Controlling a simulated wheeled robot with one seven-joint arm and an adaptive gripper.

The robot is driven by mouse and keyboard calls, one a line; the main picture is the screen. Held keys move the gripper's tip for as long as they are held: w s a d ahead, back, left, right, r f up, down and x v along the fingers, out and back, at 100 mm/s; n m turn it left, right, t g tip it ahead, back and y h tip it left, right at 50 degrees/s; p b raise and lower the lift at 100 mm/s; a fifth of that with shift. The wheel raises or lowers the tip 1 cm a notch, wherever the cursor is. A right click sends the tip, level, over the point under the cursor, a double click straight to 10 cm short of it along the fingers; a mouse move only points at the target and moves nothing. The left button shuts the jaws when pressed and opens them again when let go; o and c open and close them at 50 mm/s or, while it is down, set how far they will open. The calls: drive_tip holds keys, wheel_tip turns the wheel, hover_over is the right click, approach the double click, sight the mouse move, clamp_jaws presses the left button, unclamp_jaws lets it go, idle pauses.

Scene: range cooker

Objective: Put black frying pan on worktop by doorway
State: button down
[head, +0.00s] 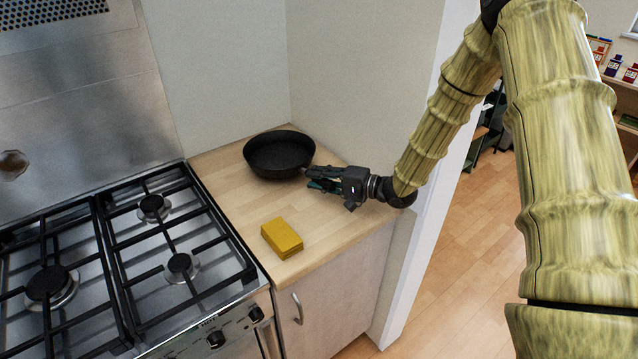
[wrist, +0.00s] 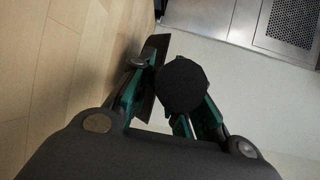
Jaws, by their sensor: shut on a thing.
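The black frying pan (head: 278,156) is upright at the back of the wooden worktop (head: 325,222), near the wall corner. Whether its base touches the wood or hangs just above it, I cannot tell. My gripper (head: 314,179) is at the pan's right side, low over the worktop, shut on the pan's handle, which is mostly hidden by the fingers. In the wrist view, my gripper (wrist: 168,108) has its green fingers on either side of a dark round end, seemingly the handle (wrist: 183,85). A thin black part of the pan shows beside it.
A yellow block (head: 282,238) lies on the worktop's front part. The gas hob (head: 120,255) with black grates adjoins on the left. Walls rise behind and to the right. The doorway's white edge (head: 412,265) stands at right, with wooden floor beyond. The worktop's middle is clear.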

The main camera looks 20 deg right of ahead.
drive_tip(key=shift+w+d+r, duration=0.1)
drive_tip(key=shift+w, duration=0.35)
drive_tip(key=shift+w+f+p, duration=0.1)
drive_tip(key=shift+f+p, duration=0.7)
drive_tip(key=shift+f, duration=1.15)
drive_tip(key=c, duration=1.3)
unclamp_jaws()
